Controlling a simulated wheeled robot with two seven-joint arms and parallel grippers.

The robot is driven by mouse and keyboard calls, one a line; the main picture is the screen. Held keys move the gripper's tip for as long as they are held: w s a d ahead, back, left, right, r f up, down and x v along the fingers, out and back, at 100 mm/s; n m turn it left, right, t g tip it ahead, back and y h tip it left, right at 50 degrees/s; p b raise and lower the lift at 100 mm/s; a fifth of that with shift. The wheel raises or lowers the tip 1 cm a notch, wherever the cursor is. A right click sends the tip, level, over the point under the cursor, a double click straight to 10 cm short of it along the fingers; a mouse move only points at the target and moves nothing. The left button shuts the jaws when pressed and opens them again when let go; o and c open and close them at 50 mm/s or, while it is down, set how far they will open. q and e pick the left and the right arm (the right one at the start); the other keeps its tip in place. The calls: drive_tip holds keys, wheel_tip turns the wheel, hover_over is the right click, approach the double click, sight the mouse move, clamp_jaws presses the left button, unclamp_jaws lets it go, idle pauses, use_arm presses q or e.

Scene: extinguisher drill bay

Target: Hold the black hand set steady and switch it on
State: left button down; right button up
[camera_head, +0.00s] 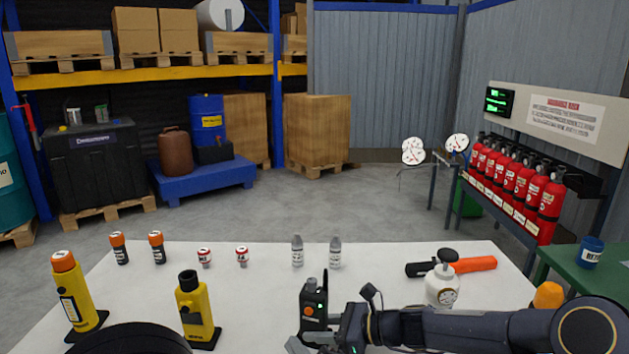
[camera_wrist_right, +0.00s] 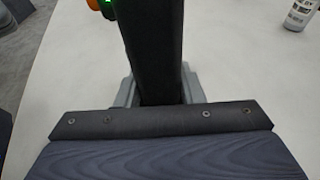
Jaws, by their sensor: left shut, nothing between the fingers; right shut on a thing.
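The black hand set (camera_head: 314,302) stands upright at the front middle of the white table, its antenna pointing up. It has an orange spot and a small lit green spot on its front. My right gripper (camera_head: 312,343) is shut on its lower part, coming in from the right. In the right wrist view the hand set (camera_wrist_right: 152,50) runs between the two grey fingers of my right gripper (camera_wrist_right: 157,88), and an orange part and a green glow show at its upper left. My left gripper is not in view.
Yellow units (camera_head: 197,312) stand at the left of the table (camera_head: 250,317). Small bottles and red-and-white items line the back. The table's middle is clear.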

drive_tip(key=o, duration=1)
